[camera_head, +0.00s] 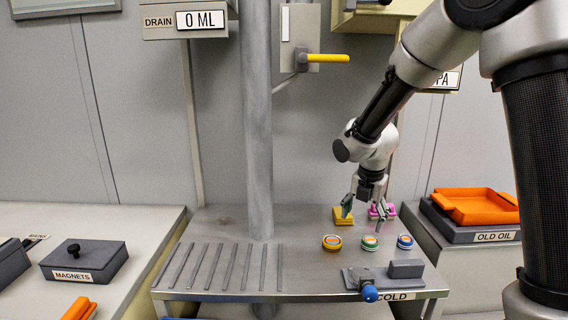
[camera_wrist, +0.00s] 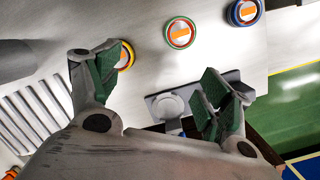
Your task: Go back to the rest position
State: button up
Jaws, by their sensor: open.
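My gripper (camera_head: 366,207) is above the back right part of the grey metal table (camera_head: 220,222) in the head view. Its fingers with green pads are spread apart, and nothing shows between them. The wrist view shows the same open gripper (camera_wrist: 160,85) over the table top, with no object between the pads. My arm reaches in from the upper right and bends down toward the table.
Yellow (camera_head: 343,216) and magenta (camera_head: 381,210) parts stand close by the gripper. Round yellow (camera_head: 332,242), green (camera_head: 370,242) and blue (camera_head: 404,241) parts lie in front. A vertical pipe (camera_head: 258,130) rises left; an orange tray (camera_head: 476,206) sits right.

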jog(key=s+d+r+m, duration=0.4)
jog(key=s+r+m, duration=0.1)
jog(key=s+m, duration=0.4)
jog(key=s+d+r+m+t, duration=0.1)
jog(key=s+d+r+m, duration=0.4)
jog(key=s+m, duration=0.4)
jog(key=s+d+r+m+t, duration=0.1)
jog(key=s+d+r+m, duration=0.4)
jog(key=s+m, duration=0.4)
jog(key=shift+s+r+m, duration=0.4)
jog(key=shift+r+m, duration=0.15)
jog(key=shift+m, duration=0.35)
jog(key=shift+o, duration=0.3)
